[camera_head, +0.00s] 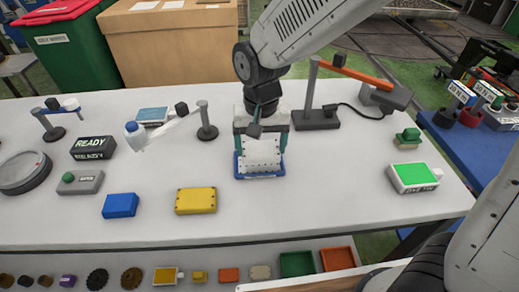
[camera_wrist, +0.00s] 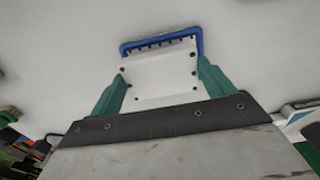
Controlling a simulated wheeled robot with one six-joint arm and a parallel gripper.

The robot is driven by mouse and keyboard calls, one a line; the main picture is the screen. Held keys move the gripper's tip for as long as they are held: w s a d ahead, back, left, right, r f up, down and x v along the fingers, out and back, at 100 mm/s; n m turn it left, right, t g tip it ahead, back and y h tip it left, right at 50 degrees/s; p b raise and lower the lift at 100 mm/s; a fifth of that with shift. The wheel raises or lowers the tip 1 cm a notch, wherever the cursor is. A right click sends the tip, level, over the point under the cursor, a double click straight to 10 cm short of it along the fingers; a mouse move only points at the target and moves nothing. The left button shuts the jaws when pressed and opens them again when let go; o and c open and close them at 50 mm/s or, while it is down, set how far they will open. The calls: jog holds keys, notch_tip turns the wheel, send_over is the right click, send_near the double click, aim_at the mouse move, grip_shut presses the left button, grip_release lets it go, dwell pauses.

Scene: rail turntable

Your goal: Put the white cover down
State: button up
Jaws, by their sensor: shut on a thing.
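The white cover (camera_head: 261,157) is an upright plate with small dark screws, near the middle of the table. My gripper (camera_head: 261,148) is above the table, with its teal fingers shut on the cover's two sides. In the wrist view the white cover (camera_wrist: 160,78) sits between the fingers of my gripper (camera_wrist: 158,84). A blue frame (camera_head: 258,178) is at the cover's lower end, and its rim also shows in the wrist view (camera_wrist: 160,44). I cannot tell whether the cover touches it or whether the frame rests on the table.
A yellow box (camera_head: 196,200) and a blue block (camera_head: 120,205) lie to the left. A grey post (camera_head: 206,122) stands left of my gripper, and a stand with an orange arm (camera_head: 350,73) is behind right. A green-topped box (camera_head: 413,176) is at right. Table between is clear.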

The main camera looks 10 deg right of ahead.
aim_at(259, 144)
jog(key=shift+w+a, duration=0.1)
jog(key=shift+w, duration=0.45)
jog(key=shift+w+f, duration=0.2)
jog(key=shift+w, duration=0.1)
jog(key=shift+f, duration=1.6)
jog(key=shift+f, duration=0.2)
jog(key=o, duration=1.1)
